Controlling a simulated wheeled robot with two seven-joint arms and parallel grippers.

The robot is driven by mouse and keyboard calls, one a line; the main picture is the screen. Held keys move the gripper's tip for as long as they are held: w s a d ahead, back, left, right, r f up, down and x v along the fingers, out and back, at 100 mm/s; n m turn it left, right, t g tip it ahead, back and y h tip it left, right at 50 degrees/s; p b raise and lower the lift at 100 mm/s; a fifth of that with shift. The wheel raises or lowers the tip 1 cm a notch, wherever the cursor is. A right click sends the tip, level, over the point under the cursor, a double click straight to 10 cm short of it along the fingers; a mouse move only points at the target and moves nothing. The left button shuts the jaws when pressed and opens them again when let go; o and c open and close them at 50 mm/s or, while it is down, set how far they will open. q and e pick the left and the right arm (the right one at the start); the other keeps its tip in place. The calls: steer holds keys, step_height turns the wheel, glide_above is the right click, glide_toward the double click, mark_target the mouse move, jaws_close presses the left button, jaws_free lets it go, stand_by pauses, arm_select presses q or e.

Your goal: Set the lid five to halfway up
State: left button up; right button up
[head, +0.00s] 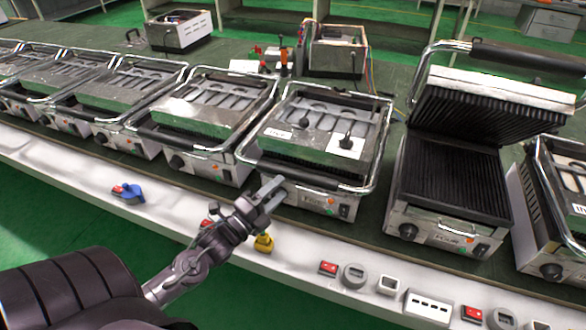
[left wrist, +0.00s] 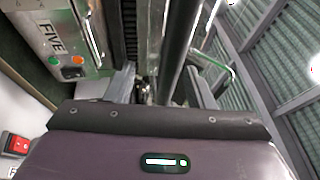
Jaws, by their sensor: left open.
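The grill marked FIVE is the one in front of my left gripper in the head view, and its label plate (left wrist: 52,35) shows in the left wrist view. Its lid (head: 318,125) is down, with a metal frame and a bar handle (head: 310,178) along the front. My left gripper (head: 268,192) is at the left part of this handle, with its jaws open. In the left wrist view the handle bar (left wrist: 178,50) runs between the open fingers (left wrist: 165,90); I cannot tell if they touch it. My right gripper is not in view.
A neighbouring grill (head: 450,170) to the right has its lid raised. Another closed grill (head: 205,115) stands to the left. The white bench edge (head: 180,215) carries red switches (head: 328,268), a blue knob (head: 130,193) and a yellow knob (head: 263,243) close below my gripper.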

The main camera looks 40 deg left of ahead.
mark_target(296, 172)
arm_select(q)
steer(key=shift+w+d+r+m+h, duration=0.15)
steer(key=shift+w+d+r+h, duration=0.1)
steer(key=shift+w+r, duration=0.25)
steer(key=shift+w+d+r+m+h, duration=0.15)
steer(key=shift+w+d+r, duration=0.15)
steer(key=shift+r, duration=0.25)
steer(key=p+x, duration=0.1)
steer(key=x, duration=0.3)
steer(key=shift+w+a, duration=0.1)
steer(key=shift+w, duration=0.9)
steer(key=shift+c, duration=0.8)
jaws_close()
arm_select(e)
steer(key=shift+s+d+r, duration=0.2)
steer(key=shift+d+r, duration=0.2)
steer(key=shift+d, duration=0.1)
